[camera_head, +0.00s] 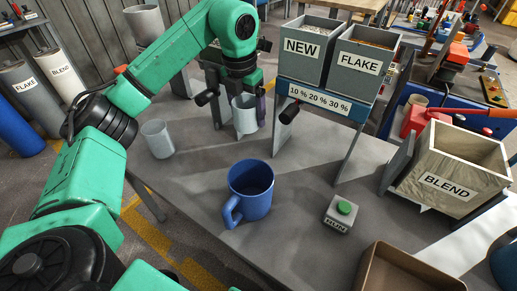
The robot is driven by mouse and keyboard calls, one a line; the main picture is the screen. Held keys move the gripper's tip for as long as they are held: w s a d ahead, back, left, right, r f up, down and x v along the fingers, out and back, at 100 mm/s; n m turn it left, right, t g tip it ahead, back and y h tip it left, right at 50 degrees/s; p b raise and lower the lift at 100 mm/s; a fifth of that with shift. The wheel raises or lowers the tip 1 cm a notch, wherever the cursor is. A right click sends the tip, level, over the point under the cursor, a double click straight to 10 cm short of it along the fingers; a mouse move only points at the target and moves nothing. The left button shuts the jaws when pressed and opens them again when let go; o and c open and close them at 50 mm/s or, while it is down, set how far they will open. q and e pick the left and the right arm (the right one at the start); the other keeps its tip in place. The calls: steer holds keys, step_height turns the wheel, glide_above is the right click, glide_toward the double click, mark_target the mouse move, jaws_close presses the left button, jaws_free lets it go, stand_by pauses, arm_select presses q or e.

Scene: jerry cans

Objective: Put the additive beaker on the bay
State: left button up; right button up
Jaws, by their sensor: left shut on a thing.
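My left gripper (241,106) reaches down at the back of the grey table, left of the bins. It is shut on a pale grey beaker (245,114), with a finger on each side of it. The beaker is upright; whether its base touches the table I cannot tell. A second pale grey beaker (157,139) stands on the table to the left. No additive label is readable on either, and no bay is marked. My right gripper is not in view.
A blue mug (250,190) stands at the table's middle, near a green-button box (341,213). NEW (302,47) and FLAKE (360,60) bins stand behind. A BLEND box (448,186) is right; a brown tray (408,270) is at front.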

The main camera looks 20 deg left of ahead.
arm_select(q)
steer(key=f, duration=0.6)
steer(key=shift+w+f+b, duration=0.2)
steer(key=shift+f+b, duration=0.1)
steer(key=shift+f, duration=0.05)
step_height(320, 180, down, 5)
steer(key=shift+s+r, duration=0.1)
steer(key=shift+f, duration=0.25)
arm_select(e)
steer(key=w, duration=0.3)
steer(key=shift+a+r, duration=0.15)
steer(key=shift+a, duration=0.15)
arm_select(q)
steer(key=shift+f+b, duration=0.1)
steer(key=shift+b, duration=0.2)
steer(key=o, duration=1.1)
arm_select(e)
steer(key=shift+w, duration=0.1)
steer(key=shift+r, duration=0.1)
